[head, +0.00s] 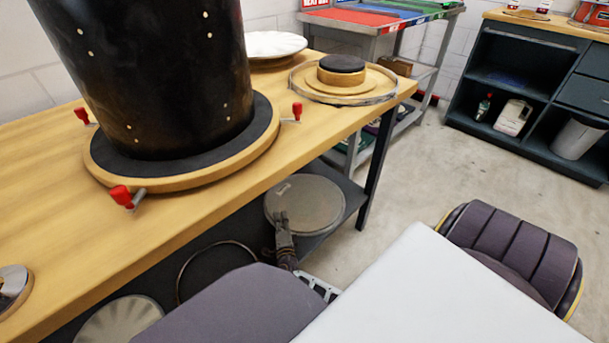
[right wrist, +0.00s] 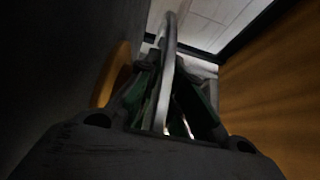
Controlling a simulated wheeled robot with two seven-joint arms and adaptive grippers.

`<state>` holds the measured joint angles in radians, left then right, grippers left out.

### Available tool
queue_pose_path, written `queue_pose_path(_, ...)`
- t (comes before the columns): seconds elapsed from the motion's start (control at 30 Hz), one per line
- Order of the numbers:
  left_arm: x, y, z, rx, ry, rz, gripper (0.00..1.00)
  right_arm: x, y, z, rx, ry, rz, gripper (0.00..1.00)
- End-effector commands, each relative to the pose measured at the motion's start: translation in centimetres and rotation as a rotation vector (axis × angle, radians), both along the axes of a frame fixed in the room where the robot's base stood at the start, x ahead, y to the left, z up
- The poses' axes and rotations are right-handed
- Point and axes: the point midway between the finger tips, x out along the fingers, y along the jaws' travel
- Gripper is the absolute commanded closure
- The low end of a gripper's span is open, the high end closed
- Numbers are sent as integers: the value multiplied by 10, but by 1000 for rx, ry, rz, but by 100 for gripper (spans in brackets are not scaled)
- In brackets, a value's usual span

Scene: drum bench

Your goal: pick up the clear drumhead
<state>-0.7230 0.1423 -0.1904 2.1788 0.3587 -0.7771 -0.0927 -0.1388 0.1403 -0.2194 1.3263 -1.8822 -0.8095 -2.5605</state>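A round, see-through greyish disc with a thin rim, which I take for the clear drumhead (head: 312,205), shows below the bench top at the lower shelf. My right gripper (head: 282,222) is at its near left edge. In the right wrist view, a thin curved rim (right wrist: 169,45) runs between the close-set fingers of the right gripper (right wrist: 168,62), which look shut on it. The fingertip contact is dark and partly hidden. Whether the disc touches the shelf is unclear. My left gripper is not in view.
A black drum shell (head: 160,70) stands on a round base with red-handled clamps on the bench (head: 50,245). A white drumhead (head: 275,44) and a ringed wooden stand (head: 343,82) are behind. A hoop (head: 180,280) and pale disc (head: 115,322) are below. Floor (head: 430,185) is clear at right.

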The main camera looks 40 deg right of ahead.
Motion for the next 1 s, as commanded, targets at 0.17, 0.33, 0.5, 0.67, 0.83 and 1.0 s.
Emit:
queue_pose_path(0.17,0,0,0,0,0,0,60,0,0,0,-1,-1,0,100)
queue_pose_path(0.33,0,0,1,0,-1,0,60,0,0,0,1,-1,0,100)
queue_pose_path(0.5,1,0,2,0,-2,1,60,0,0,1,1,0,0,100)
queue_pose_path(0.67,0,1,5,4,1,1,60,0,0,6,2,0,0,100)
queue_pose_path(0.83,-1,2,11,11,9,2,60,0,0,16,2,0,0,100)
queue_pose_path(1.0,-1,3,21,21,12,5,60,0,0,32,0,-1,0,100)
